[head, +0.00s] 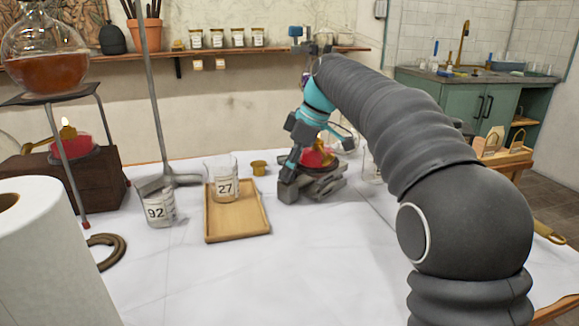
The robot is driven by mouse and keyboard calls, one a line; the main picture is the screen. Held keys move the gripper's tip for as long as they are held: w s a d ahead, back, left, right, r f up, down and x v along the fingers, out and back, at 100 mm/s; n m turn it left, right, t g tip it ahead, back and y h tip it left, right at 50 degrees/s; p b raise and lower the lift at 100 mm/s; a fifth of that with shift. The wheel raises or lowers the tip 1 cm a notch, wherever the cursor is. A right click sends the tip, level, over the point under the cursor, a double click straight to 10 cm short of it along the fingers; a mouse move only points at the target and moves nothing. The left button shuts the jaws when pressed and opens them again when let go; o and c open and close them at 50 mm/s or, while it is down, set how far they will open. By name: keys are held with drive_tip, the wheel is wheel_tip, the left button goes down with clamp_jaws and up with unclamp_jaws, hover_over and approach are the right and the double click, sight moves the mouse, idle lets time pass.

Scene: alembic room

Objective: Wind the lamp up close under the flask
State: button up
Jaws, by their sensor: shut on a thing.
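A red lamp (318,158) sits on a low grey jack (325,186) on the white-covered table, partly hidden by my gripper. My gripper (291,168) points down at the jack's left side and is shut there, seemingly on the jack's knob; the held part is mostly hidden. Above the lamp my arm covers much of the view, and a flask over it cannot be made out clearly. At the left, a round flask of amber liquid (45,70) stands on a tripod (85,92), with another red lamp (72,148), lit, on a wooden box below.
A beaker marked 27 (223,184) stands on a wooden tray (238,228), left of the jack. A paper roll (45,260) fills the near left. The front middle is clear.

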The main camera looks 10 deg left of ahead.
idle(0.7)
drive_tip(key=o, duration=0.9)
drive_tip(key=shift+c, duration=0.2)
drive_tip(key=v, duration=1.2)
